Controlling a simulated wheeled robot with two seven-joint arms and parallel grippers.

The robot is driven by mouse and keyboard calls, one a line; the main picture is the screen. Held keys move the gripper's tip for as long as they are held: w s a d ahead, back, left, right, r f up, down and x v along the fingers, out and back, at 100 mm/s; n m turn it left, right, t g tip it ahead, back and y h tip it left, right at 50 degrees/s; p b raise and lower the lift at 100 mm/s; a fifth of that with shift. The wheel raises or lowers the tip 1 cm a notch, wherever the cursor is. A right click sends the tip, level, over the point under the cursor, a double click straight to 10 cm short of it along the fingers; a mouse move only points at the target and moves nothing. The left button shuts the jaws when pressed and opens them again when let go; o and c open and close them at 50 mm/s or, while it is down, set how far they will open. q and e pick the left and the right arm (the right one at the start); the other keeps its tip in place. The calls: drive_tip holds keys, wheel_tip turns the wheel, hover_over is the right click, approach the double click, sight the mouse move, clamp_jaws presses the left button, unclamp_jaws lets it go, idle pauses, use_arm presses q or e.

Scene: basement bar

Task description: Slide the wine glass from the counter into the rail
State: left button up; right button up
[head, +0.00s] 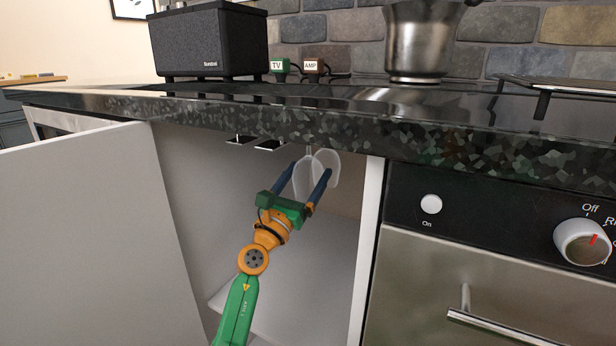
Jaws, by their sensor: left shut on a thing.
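The clear wine glass (331,158) is inside the open cabinet, close under the front edge of the counter (270,113). My left gripper (307,172) is shut on the wine glass, with its two blue fingers on either side of the bowl. The glass appears upside down, with its stem toward the counter's underside; its foot is hidden. The rail (268,145) shows as short dark metal strips under the counter, left of the glass. I cannot tell whether the glass's foot is in it. My right gripper is not in view.
A white cabinet door (85,235) stands open at the left. The cabinet's right wall (367,250) is close to the glass. An oven (480,270) with a knob and handle is at the right. A black speaker (210,42) and a metal pot (420,40) stand on the counter.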

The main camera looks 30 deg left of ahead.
use_arm(q)
drive_tip(key=shift+f, duration=0.1)
idle(0.3)
drive_tip(key=shift+f, duration=0.25)
